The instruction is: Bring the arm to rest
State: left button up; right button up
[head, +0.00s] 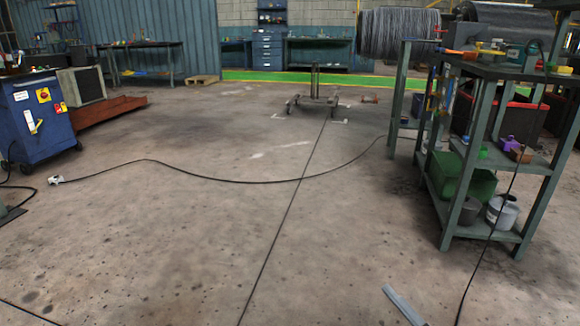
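Neither of my grippers nor either arm can be made out in the head view. A drum wound with grey strands (399,34) stands at the back right, behind a shelf. No part of an arm shows near it.
A green-grey metal shelf (447,226) with tools and buckets stands at the right. A blue cabinet (38,118) stands at the left. A black cable (230,181) crosses the floor. A wheeled stand (314,100) is farther back. A grey bar (403,305) shows at the bottom. The middle floor is mostly clear.

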pick_arm(q)
notch_tip(320, 180, down, 6)
jog(key=b, duration=0.5)
pick_arm(e)
jog(key=s+a+f+m+g, duration=0.4)
jog(key=f+m, duration=0.5)
pick_arm(q)
jog(key=s+a+r+g+y+p, duration=0.1)
jog(key=r+p, duration=0.5)
jog(key=p, duration=0.8)
jog(key=s+a+r+g+y+p, duration=0.1)
jog(key=a+r+y+p, duration=0.3)
jog(key=p, duration=1)
notch_tip(320, 180, up, 2)
jog(key=shift+s+a+r+g, duration=0.1)
jog(key=shift+s+a+g, duration=0.3)
jog(key=shift+a, duration=0.7)
pick_arm(e)
jog(key=s+d+r+g+h, duration=0.2)
jog(key=d+r+h, duration=0.2)
jog(key=r, duration=0.8)
jog(key=d, duration=0.2)
jog(key=shift+d+h, duration=0.35)
jog(key=shift+h, duration=0.05)
pick_arm(q)
jog(key=shift+w, duration=0.1)
